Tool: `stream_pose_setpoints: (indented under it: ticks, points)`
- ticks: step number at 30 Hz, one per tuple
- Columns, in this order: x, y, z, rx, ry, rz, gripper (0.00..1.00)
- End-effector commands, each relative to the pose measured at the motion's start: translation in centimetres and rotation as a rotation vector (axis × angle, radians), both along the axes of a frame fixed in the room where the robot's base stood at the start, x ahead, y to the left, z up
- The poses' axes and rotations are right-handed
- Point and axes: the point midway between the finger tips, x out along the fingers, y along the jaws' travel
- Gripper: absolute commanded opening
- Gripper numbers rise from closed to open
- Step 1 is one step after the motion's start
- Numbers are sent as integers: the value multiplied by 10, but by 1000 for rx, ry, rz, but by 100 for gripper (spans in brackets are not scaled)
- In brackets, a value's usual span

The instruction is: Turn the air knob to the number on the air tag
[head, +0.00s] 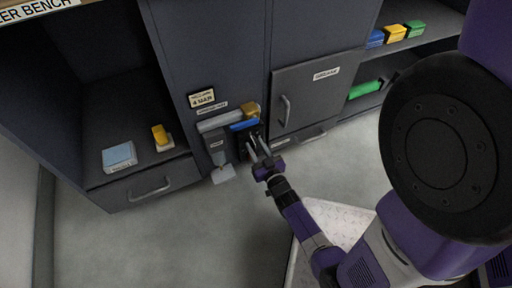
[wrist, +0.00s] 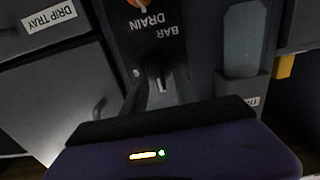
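The air tag (head: 202,98) is a cream plate on the dark cabinet front in the head view; its lower line seems to read "4 BAR", and its upper line is too small to read. Below and right of it is a black panel (head: 242,143). My gripper (head: 255,139) is at this panel, its two fingers apart. In the wrist view the panel (wrist: 158,42) shows "BAR" and "DRAIN" upside down. My fingers (wrist: 160,88) stand either side of a small pale upright piece (wrist: 160,83), perhaps part of the air knob. The knob's dial and number are mostly hidden; contact cannot be told.
An orange part (wrist: 137,3) lies at the wrist view's top edge by "DRAIN". A grey cylinder unit (head: 217,146) stands left of the panel, under a pale pipe (head: 219,121) and blue bar (head: 244,125). A handled cabinet door (head: 310,97) is close on the right. Floor in front is clear.

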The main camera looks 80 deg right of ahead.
Motion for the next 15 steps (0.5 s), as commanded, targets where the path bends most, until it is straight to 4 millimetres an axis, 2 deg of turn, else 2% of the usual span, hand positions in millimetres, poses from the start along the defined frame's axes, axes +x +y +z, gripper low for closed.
stream_pose_setpoints:
  ticks: [1,6,15]
  points:
    - [0,0,0,0,0,0,31]
    - [0,0,0,0,0,0,0]
    - [0,0,0,6,-7,1,0]
